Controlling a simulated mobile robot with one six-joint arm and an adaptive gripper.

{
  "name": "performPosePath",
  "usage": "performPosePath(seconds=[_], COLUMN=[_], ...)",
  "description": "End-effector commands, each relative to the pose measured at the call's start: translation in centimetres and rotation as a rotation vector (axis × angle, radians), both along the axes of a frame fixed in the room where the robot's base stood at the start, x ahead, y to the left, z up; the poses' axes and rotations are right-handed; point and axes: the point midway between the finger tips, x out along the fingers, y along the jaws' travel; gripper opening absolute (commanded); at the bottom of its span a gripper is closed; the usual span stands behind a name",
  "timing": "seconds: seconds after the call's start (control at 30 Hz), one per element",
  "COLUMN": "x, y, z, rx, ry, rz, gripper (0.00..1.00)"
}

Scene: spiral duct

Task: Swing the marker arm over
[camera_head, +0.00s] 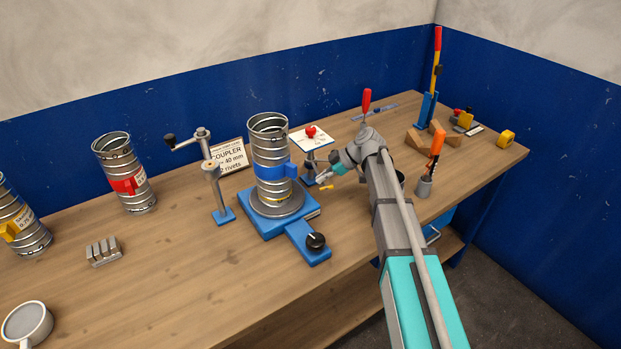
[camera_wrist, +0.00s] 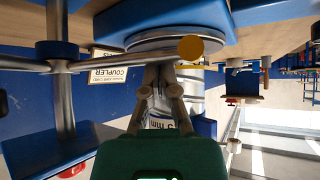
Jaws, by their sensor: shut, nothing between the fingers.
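The marker arm (camera_wrist: 98,65) appears to be the thin metal rod that runs across the wrist view from a blue collar on a grey post (camera_wrist: 62,100) to a round yellow-orange end (camera_wrist: 190,48). In the head view its yellow end (camera_head: 327,187) shows just right of the turntable, by a short post (camera_head: 308,163). My gripper (camera_head: 322,177) is beside that post, to the right of the duct. In the wrist view my gripper (camera_wrist: 159,70) is shut and empty, its fingertips close to the rod. I cannot tell whether they touch it.
A metal duct (camera_head: 268,150) with a blue clamp stands on a turntable (camera_head: 277,201) with a black-knobbed blue base. A crank post (camera_head: 217,190) is left of it. A red-knobbed white plate (camera_head: 311,138) is close to my gripper.

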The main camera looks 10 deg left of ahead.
Motion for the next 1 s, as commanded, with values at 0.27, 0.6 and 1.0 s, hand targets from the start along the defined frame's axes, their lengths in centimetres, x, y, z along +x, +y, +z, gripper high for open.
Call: performPosePath(seconds=[0.27,0.6,1.0], x=[1.5,2.8,3.1], y=[-2.0,-3.2,-3.4], z=[0.0,0.0,0.0], rx=[-0.001,0.0,-0.002], ry=[0.0,0.0,-0.001], rz=[0.006,0.011,0.011], gripper=[0.0,0.0,0.0])
